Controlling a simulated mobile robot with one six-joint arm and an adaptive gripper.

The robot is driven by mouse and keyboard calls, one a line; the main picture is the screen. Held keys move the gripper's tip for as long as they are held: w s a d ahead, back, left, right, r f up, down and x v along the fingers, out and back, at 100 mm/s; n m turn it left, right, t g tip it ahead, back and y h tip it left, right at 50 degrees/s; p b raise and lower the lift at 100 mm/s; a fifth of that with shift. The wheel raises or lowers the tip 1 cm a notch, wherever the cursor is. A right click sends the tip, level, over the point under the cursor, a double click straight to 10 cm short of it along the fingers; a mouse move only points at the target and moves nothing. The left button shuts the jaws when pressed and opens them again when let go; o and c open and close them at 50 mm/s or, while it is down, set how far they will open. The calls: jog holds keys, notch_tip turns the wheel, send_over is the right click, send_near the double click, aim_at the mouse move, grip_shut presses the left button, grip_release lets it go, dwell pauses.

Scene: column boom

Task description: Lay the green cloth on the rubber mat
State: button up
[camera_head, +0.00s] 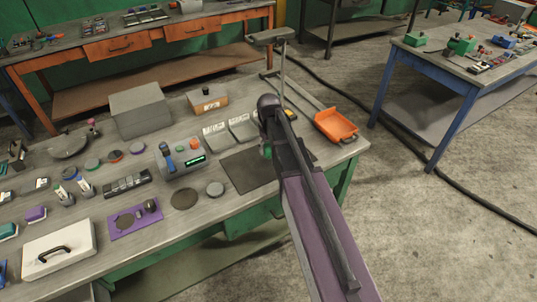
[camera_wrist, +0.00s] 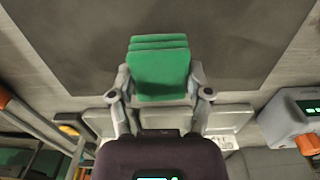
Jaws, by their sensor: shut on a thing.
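The green cloth (camera_wrist: 160,72) is folded in layers and sits between the two fingers of my gripper (camera_wrist: 161,80) in the wrist view. My gripper is shut on it. In the head view only a small green piece of the cloth (camera_head: 267,152) shows beside my arm, which hides the rest. The rubber mat (camera_head: 240,172) is a dark flat rectangle near the workbench's right end. In the wrist view the mat (camera_wrist: 80,45) fills the upper part behind the cloth, and the cloth overlaps it in the picture. I cannot tell the height of the cloth above the mat.
An orange tray (camera_head: 337,125) lies at the bench's right end. A grey device with a green display (camera_head: 182,165) stands left of the mat. A round grey disc (camera_head: 215,188) lies beside the mat. Pale slanted panels (camera_head: 217,137) stand behind it.

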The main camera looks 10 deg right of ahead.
aim_at(269, 155)
jog(key=shift+w+f+b, duration=0.15)
jog(key=shift+f+b, duration=0.3)
jog(key=shift+f, duration=0.1)
jog(key=shift+f+b, duration=1.25)
jog(key=shift+b, duration=0.05)
jog(key=shift+f, duration=0.15)
jog(key=o, duration=1.1)
notch_tip(269, 155, up, 12)
jog(key=p, duration=1.2)
jog(key=shift+r, duration=0.2)
